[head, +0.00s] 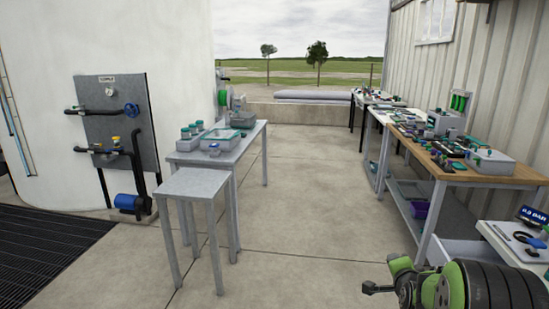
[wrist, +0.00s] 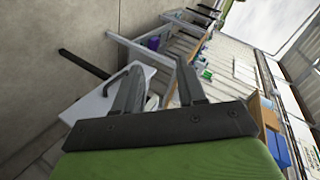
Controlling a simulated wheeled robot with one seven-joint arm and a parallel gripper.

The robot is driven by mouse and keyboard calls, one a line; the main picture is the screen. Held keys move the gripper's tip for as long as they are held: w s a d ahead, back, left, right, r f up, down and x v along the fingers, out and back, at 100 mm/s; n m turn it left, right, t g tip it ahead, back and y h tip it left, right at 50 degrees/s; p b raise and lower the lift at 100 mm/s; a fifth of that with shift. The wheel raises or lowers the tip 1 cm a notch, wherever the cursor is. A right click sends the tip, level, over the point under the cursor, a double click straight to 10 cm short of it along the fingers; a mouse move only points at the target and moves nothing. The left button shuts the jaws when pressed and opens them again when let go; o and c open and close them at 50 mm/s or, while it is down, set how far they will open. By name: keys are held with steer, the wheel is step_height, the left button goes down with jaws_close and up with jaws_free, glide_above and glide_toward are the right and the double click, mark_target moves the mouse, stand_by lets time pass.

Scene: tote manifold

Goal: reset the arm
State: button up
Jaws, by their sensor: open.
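My arm (head: 465,287), green with dark ribbed segments, shows at the lower right of the head view. My gripper (head: 376,287) is at its left end, over the concrete floor and apart from the benches. In the wrist view my gripper (wrist: 160,63) has two dark fingers spread apart, with nothing between them. Behind them are a white surface and bench legs, seen tilted. Much of my arm is outside the head view.
A grey table (head: 205,183) with containers stands left of centre, near a panel with pipes and a valve (head: 118,120). A wooden-topped bench (head: 470,176) with many items lines the right wall. A white unit (head: 518,240) is close at right. The middle floor (head: 310,190) is clear.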

steer(key=s+a+r+n+g+y, duration=0.2)
steer(key=s+a+r+n, duration=0.3)
steer(key=s+a+r, duration=0.3)
steer(key=s+a+n+g+y, duration=0.15)
steer(key=s+a+n, duration=0.4)
steer(key=s, duration=0.75)
steer(key=s+a+n+g, duration=0.3)
steer(key=s+a+n, duration=0.25)
steer(key=s, duration=0.85)
step_height(320, 180, up, 15)
steer(key=p, duration=1.6)
steer(key=shift+w+d+r, duration=0.15)
steer(key=shift+w+d, duration=0.15)
